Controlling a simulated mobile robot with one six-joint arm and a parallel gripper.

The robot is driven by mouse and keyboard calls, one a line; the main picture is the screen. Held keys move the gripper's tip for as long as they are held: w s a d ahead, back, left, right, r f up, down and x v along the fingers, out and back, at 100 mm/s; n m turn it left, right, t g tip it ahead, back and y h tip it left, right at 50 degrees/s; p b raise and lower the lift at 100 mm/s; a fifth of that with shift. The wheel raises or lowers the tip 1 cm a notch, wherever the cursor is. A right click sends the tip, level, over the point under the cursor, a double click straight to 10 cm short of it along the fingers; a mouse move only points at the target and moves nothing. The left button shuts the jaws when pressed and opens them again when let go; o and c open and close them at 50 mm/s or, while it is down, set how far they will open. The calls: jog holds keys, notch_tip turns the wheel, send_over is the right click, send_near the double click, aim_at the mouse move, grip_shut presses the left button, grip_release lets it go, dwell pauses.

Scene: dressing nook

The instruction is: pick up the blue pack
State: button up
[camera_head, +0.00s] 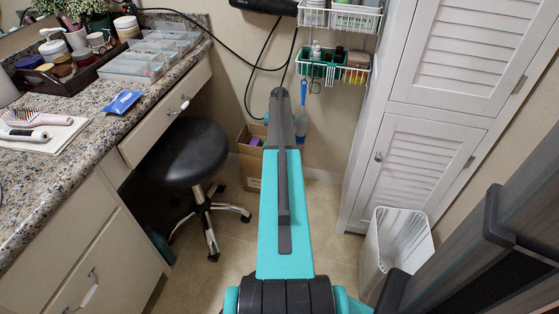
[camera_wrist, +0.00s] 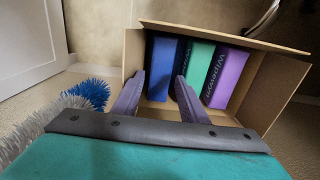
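A blue pack (camera_wrist: 161,68) stands in an open cardboard box (camera_wrist: 282,88), at the left end of a row with a green pack (camera_wrist: 197,72) and a purple pack (camera_wrist: 226,78). My gripper (camera_wrist: 159,88) is open and empty in the wrist view. Its two fingers are spread at the box's near side, with the blue pack ahead between them; I cannot tell if they touch it. In the head view my arm hides the gripper and part of the box (camera_head: 251,168). Another flat blue packet (camera_head: 122,102) lies on the counter edge in the head view.
Blue and white bristles (camera_wrist: 88,93) are close to my gripper's left. A black stool (camera_head: 186,153) stands left of the box. A wire rack (camera_head: 335,65) hangs above, and a white bin (camera_head: 397,240) stands at right by the louvered cabinet (camera_head: 418,160).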

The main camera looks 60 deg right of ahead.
jog(key=shift+f, duration=1.15)
jog(key=shift+f+b, duration=1.3)
jog(key=shift+f, duration=1.35)
jog(key=shift+s, duration=0.1)
jog(key=shift+d, duration=0.1)
jog(key=c, duration=0.9)
jog(key=shift+r, duration=0.1)
